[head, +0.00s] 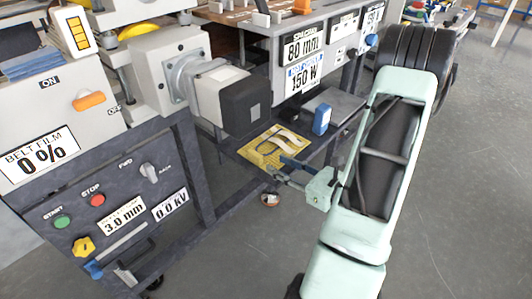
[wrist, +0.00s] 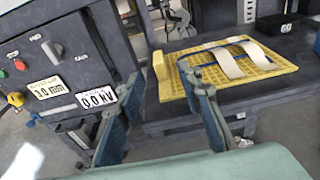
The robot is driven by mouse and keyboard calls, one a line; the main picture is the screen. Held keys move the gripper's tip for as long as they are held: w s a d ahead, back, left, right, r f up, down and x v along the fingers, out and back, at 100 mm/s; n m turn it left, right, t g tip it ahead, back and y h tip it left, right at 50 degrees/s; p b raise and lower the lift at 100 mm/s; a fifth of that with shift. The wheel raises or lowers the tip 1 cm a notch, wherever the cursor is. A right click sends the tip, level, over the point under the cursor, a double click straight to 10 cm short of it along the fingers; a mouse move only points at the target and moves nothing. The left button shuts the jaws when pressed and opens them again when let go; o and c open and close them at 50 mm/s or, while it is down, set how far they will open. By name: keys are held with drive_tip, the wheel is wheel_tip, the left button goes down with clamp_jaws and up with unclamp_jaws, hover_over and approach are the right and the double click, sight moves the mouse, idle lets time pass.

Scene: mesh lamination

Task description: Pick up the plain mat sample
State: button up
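A yellow perforated board (head: 246,153) lies on the dark low shelf under the machine; it also shows in the wrist view (wrist: 175,88). Two pale curved strips lie on it, a left strip (wrist: 224,63) and a right strip (wrist: 262,57). I cannot tell which piece is the plain mat sample. A thin blue line or edge shows beside the strips. My gripper (head: 279,169) is at the board's near right side in the head view. In the wrist view my gripper (wrist: 160,74) has its blue fingers apart, with nothing between them. Its right finger overlaps the board in the picture.
A control panel (head: 105,215) with buttons and number labels stands at the left. A grey motor housing with a black end (head: 246,104) juts out above the shelf. A blue object (head: 321,119) stands right of the board. The floor (head: 455,200) at right is open.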

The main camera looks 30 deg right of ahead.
sight(261, 157)
drive_tip(key=b+x, duration=0.2)
drive_tip(key=x, duration=0.8)
drive_tip(key=shift+w+a, duration=0.15)
drive_tip(key=shift+r, duration=0.1)
drive_tip(key=shift+c, duration=0.3)
clamp_jaws()
